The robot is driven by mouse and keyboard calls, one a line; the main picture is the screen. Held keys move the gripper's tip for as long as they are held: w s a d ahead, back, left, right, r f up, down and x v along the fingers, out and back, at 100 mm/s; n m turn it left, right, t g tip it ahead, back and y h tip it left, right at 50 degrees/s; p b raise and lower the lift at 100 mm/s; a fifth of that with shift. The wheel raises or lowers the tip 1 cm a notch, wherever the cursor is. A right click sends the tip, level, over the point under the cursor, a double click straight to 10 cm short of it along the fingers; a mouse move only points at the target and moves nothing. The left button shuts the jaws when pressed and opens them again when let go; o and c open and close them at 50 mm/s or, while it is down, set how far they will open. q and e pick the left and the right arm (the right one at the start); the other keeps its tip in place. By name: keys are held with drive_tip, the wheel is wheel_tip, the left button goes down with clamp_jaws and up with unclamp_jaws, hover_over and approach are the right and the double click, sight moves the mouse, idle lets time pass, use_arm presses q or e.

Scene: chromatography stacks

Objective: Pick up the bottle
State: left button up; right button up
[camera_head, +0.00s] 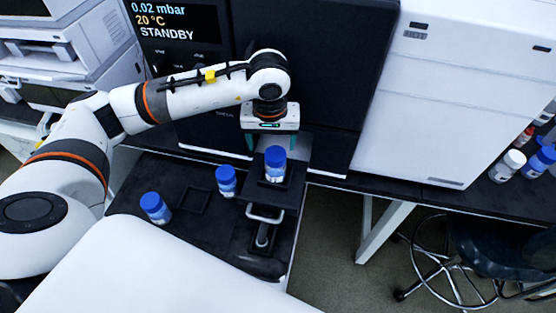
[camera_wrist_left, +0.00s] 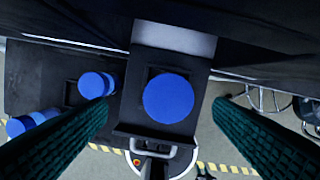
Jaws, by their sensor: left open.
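A bottle with a blue cap (camera_head: 275,158) stands upright on a dark raised platform (camera_head: 292,190). In the left wrist view its round cap (camera_wrist_left: 168,98) is seen from above, near the middle between the fingers. Two more blue-capped bottles stand to the left on the black surface, one close to the platform (camera_head: 226,181) and one farther left (camera_head: 155,208). My left gripper (camera_head: 277,147) is open and empty, pointing down above the platform bottle. Its green fingers (camera_wrist_left: 160,105) are spread wide on either side of the cap, with no contact visible. My right gripper is out of view.
A tall black instrument (camera_head: 330,70) with a status display stands right behind the platform. A white cabinet (camera_head: 440,100) is to the right. More bottles (camera_head: 508,166) stand on the far right bench. A stool (camera_head: 480,250) is on the floor.

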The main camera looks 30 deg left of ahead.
sight(273, 154)
use_arm(q)
drive_tip(key=f, duration=0.4)
drive_tip(key=shift+w+p, duration=0.2)
drive_tip(key=shift+p, duration=0.1)
drive_tip(key=shift+f, duration=0.5)
drive_tip(key=f, duration=0.1)
drive_tip(key=f+p, duration=0.1)
drive_tip(key=f, duration=0.1)
drive_tip(key=shift+w+d+f+p, duration=0.3)
drive_tip(key=shift+f, duration=0.5)
drive_tip(key=shift+w, duration=0.1)
drive_tip(key=c, duration=1.1)
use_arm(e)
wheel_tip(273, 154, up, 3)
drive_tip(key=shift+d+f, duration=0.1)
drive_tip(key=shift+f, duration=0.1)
